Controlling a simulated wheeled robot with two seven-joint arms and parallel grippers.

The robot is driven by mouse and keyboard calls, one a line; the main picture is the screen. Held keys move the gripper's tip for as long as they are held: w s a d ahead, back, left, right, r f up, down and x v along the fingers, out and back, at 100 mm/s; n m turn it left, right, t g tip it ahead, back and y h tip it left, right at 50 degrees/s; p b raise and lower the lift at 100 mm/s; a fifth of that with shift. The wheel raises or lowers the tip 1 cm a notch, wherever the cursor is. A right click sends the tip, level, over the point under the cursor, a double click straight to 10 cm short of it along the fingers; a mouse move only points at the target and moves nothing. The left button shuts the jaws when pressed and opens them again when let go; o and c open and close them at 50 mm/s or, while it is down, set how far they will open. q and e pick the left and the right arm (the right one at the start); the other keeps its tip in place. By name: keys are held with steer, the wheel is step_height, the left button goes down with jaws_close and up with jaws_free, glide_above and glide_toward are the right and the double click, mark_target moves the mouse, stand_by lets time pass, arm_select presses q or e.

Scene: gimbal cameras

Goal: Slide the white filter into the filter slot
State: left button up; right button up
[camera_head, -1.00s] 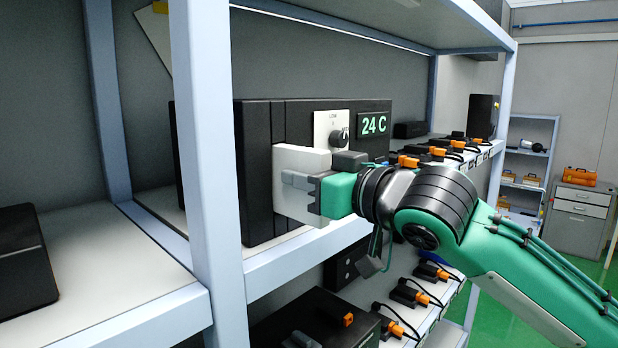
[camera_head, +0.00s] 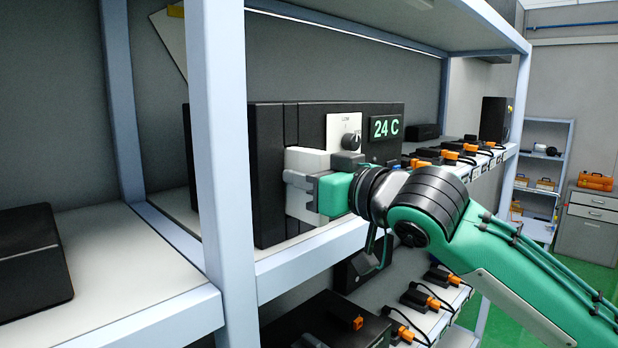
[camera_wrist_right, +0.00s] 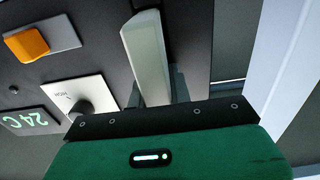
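The white filter (camera_head: 306,160) is a flat, upright block at the front of the black device (camera_head: 272,190), partly inside it as far as I can see. My right gripper (camera_head: 316,174) is shut on the filter's outer part, with a grey finger along its near side. In the right wrist view the filter (camera_wrist_right: 147,55) stands out as a pale slab between the dark fingers, its far end against the device's dark face. The filter slot is hidden behind the filter and fingers. My left gripper is not in view.
A white panel with a knob (camera_head: 345,133) and a green "24 C" display (camera_head: 384,127) sit close beside the gripper. A shelf post (camera_head: 222,170) stands left of the device. Orange-tipped black connectors (camera_head: 450,155) line the shelf to the right. The left shelf holds a black box (camera_head: 30,262).

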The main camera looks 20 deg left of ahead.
steer(key=o, duration=0.4)
steer(key=shift+s+d+b, duration=0.1)
steer(key=shift+d+b, duration=0.15)
steer(key=shift+b, duration=0.05)
steer(key=b+v, duration=0.6)
steer(key=v, duration=0.7)
steer(key=shift+d+r+b, duration=0.1)
steer(key=shift+d+b, duration=0.05)
steer(key=shift+b, duration=0.2)
